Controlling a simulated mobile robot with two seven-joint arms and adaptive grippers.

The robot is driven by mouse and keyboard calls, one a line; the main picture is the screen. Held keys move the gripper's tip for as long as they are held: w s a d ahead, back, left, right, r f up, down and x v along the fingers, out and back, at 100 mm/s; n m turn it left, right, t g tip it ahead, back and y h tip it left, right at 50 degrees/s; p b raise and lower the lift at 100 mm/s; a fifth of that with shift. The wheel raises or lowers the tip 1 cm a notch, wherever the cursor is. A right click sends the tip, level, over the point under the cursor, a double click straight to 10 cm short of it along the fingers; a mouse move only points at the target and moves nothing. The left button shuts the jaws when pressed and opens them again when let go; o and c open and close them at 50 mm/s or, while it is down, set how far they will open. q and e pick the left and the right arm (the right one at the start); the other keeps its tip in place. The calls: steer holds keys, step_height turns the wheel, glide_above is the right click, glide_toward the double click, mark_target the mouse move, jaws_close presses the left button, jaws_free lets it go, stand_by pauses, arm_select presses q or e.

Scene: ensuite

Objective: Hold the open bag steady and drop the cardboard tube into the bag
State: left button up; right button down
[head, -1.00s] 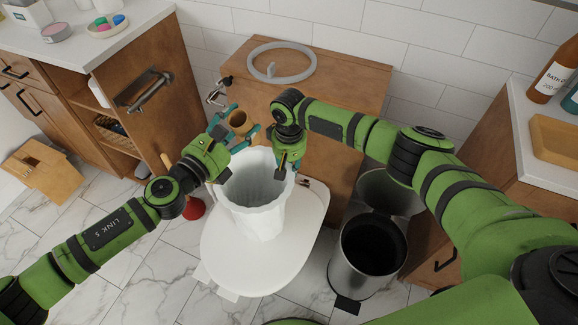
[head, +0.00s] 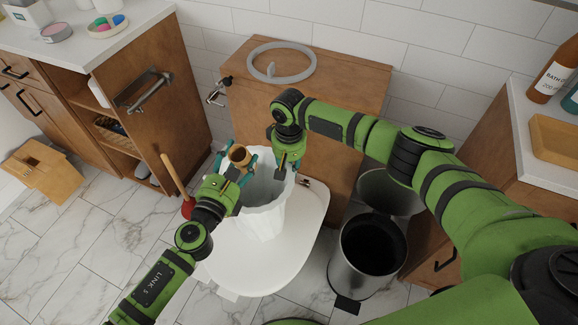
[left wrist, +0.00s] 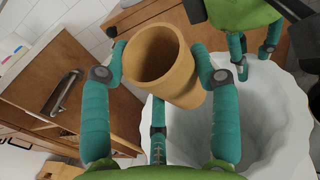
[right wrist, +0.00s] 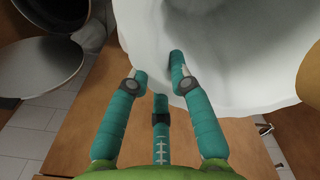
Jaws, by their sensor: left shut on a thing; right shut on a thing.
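The white open bag (head: 262,222) stands upright on a white toilet lid (head: 300,262), its mouth facing up. My right gripper (head: 287,168) is shut on the bag's rim at the back right; the right wrist view shows its fingers (right wrist: 160,80) at the white bag wall (right wrist: 225,60). My left gripper (head: 238,165) is shut on the brown cardboard tube (head: 240,156), an open hollow cylinder. The left wrist view shows the tube (left wrist: 172,75) between the teal fingers (left wrist: 165,75), above the left edge of the bag mouth (left wrist: 265,110). The bag's bottom is hidden.
A wooden cabinet (head: 330,100) with a grey ring (head: 281,62) on top stands behind the bag. A steel bin (head: 366,262) with its lid open stands to the right. A plunger (head: 176,178) stands at the left. Marble floor at the lower left is free.

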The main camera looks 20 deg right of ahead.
arm_select(q)
steer(key=shift+f, duration=0.75)
steer(key=o, duration=0.8)
steer(key=v, duration=1.2)
steer(key=shift+a+r, duration=0.1)
